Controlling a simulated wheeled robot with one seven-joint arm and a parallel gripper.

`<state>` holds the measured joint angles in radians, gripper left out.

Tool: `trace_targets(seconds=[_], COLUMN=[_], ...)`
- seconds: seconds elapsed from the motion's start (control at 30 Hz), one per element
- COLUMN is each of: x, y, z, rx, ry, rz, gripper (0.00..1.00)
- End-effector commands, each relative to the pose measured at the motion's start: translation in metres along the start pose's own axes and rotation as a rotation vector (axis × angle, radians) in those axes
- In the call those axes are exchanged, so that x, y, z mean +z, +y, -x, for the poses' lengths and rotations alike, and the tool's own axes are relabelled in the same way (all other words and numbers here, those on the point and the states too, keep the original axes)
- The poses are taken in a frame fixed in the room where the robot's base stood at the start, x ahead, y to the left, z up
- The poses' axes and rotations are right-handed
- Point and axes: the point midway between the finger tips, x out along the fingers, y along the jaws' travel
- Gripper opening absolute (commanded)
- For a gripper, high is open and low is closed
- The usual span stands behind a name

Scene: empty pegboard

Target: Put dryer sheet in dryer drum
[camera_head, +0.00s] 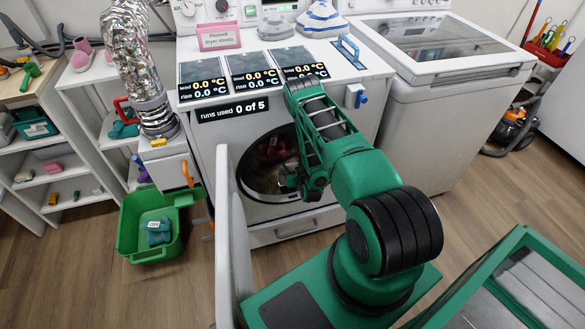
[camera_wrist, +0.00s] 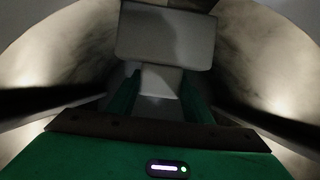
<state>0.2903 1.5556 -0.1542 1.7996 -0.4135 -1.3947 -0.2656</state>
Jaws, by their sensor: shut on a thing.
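My gripper (camera_wrist: 161,92) is shut on a pale grey, flat dryer sheet (camera_wrist: 166,38) in the wrist view. The sheet stands out beyond the fingertips, with a smaller pale part between the two green fingers. Around it is the smooth metal wall of the dryer drum (camera_wrist: 55,60). In the head view my green arm reaches down to the front of the white dryer (camera_head: 360,90), at its round opening. Its door (camera_head: 226,235) stands open on the left. Dark red and pale cloth shows in the drum (camera_head: 268,180). The gripper itself is hidden there.
Three dark panels with 0.0 °C readings lie on the dryer top, above a "runs used 0 of 5" label (camera_head: 232,108). A green bin (camera_head: 140,235) stands on the floor at left. A white washer (camera_head: 435,120) is at right.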

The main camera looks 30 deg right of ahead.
Motion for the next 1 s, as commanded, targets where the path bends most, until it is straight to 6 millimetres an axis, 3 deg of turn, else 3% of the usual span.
trace_targets(seconds=[0.57, 0.6, 0.63, 1.0], x=[0.011, 0.011, 0.011, 0.008], y=[0.001, 0.001, 0.0, 0.001], z=[-0.004, -0.004, -0.004, -0.004], rx=[0.001, 0.001, 0.0, 0.001], ry=[0.0, 0.0, 0.0, 0.0], rz=[0.0, 0.0, 0.0, 0.0], gripper=[0.15, 0.55, 0.62, 0.65])
